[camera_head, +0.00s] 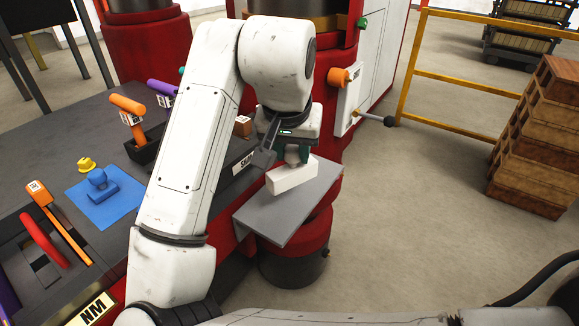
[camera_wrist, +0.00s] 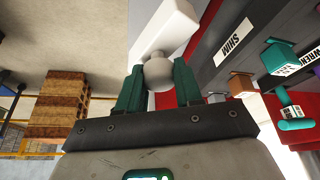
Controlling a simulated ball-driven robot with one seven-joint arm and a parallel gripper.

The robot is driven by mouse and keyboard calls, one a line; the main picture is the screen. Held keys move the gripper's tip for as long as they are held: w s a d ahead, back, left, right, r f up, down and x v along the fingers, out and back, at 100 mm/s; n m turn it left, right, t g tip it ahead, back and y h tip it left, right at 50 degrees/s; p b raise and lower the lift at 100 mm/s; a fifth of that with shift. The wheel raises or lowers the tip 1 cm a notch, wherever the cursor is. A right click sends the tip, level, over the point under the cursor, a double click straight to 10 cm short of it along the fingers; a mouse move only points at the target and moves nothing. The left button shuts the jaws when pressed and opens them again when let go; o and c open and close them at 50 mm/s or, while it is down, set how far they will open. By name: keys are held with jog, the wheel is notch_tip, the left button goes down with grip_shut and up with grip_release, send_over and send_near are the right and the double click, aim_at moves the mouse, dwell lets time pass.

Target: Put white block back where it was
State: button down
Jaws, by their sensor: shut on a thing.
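The white block (camera_head: 291,175) is a pale oblong bar with a rounded knob. It hangs below my gripper (camera_head: 291,152) in the head view, over the grey shelf plate (camera_head: 270,215). In the wrist view the green fingers of my gripper (camera_wrist: 159,88) are shut on the knob of the white block (camera_wrist: 163,32). Whether the block touches the plate or is just above it, I cannot tell. My arm hides part of the bench behind it.
A blue mat (camera_head: 96,212) with a blue knobbed block (camera_head: 97,188) lies on the dark bench. Orange-handled tools stand nearby. The red press (camera_head: 145,45) is behind. The floor (camera_head: 410,240) is clear there.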

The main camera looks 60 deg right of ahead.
jog(key=shift+w+a+x, duration=0.1)
jog(key=shift+w+x, duration=0.1)
jog(key=shift+x, duration=0.95)
jog(key=shift+w+a+x, duration=0.1)
jog(key=shift+w+x, duration=0.05)
jog(key=shift+x, duration=1.05)
jog(key=shift+w+x, duration=0.2)
jog(key=shift+x, duration=0.95)
jog(key=shift+f, duration=0.1)
jog(key=c, duration=0.8)
grip_release()
jog(key=shift+o, duration=0.2)
jog(key=v, duration=1.2)
